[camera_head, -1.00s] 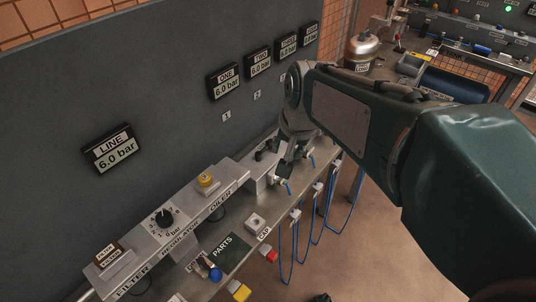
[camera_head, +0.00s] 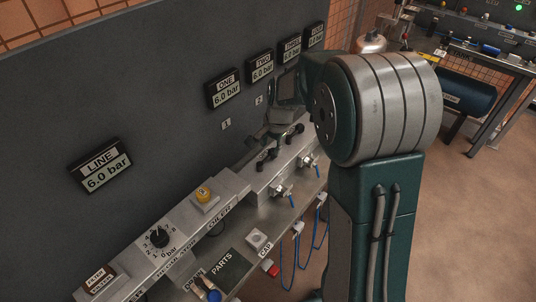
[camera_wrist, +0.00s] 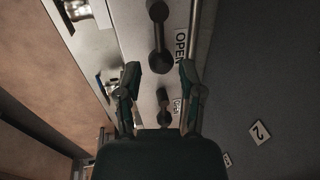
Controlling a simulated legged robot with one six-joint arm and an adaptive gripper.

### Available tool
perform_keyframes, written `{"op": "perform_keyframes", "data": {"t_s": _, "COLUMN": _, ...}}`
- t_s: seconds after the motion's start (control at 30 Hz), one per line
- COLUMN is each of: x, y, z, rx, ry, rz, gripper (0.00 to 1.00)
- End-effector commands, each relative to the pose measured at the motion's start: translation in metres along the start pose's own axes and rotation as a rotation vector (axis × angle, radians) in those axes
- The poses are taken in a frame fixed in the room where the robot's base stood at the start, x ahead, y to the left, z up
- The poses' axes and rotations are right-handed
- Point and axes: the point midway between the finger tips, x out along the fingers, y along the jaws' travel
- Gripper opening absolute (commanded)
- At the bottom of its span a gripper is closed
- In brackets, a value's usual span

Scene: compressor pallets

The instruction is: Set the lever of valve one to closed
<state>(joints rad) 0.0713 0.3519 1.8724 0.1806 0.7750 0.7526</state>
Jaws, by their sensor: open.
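In the wrist view, a dark lever with a rounded end (camera_wrist: 158,40) lies just beyond my fingertips, beside a white OPEN label (camera_wrist: 181,47). It appears to be the lever of valve one, though its number is not readable there. A second dark lever (camera_wrist: 163,102) shows lower, between the fingers. My gripper (camera_wrist: 159,72) is open, its two fingers apart with nothing held. In the head view, my gripper (camera_head: 265,138) is over the valve manifold near the dark lever (camera_head: 263,165) below gauge ONE (camera_head: 224,90). My arm partly hides the farther valves.
The gauge panel (camera_head: 100,110) rises close behind the manifold. Gauge TWO (camera_head: 261,67) and other gauges are on it. The regulator knob (camera_head: 158,237) and yellow-topped oiler (camera_head: 204,195) stand to the left. Blue hoses (camera_head: 290,262) hang in front.

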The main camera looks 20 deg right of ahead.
Motion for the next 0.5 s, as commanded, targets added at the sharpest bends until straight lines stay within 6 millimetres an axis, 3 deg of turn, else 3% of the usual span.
{"op": "perform_keyframes", "data": {"t_s": 0.2, "x": 0.035, "y": 0.0, "z": 0.001, "rx": -0.002, "ry": -0.002, "rz": 0.002, "gripper": 0.5}}
{"op": "perform_keyframes", "data": {"t_s": 0.5, "x": 0.047, "y": 0.0, "z": 0.001, "rx": -0.001, "ry": 0.0, "rz": -0.001, "gripper": 0.5}}
